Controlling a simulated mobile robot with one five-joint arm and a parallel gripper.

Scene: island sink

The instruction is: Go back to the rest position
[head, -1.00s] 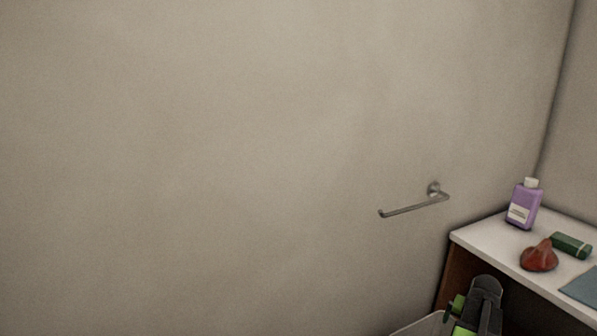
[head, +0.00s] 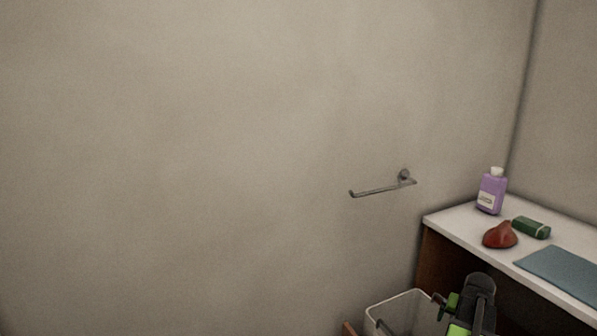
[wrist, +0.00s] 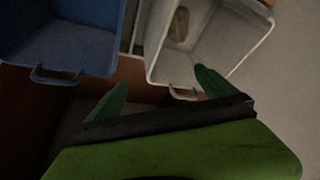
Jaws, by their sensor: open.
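My gripper (wrist: 160,92) shows in the wrist view with its two green fingers spread apart and nothing between them. It points toward a blue bin (wrist: 60,35) at upper left and a pale bin (wrist: 215,50) at upper right. A brownish item (wrist: 180,24) lies inside the pale bin. In the head view, my dark and green arm end is at the bottom right, beside a pale bin (head: 412,296) and in front of the counter; the fingertips are not clear there.
A white counter (head: 455,222) at right holds a purple bottle (head: 491,193), a red-brown lump (head: 500,236), a green item (head: 531,228) and a blue-grey mat (head: 562,272). A metal towel bar (head: 383,188) juts from the bare wall. The left side shows only wall.

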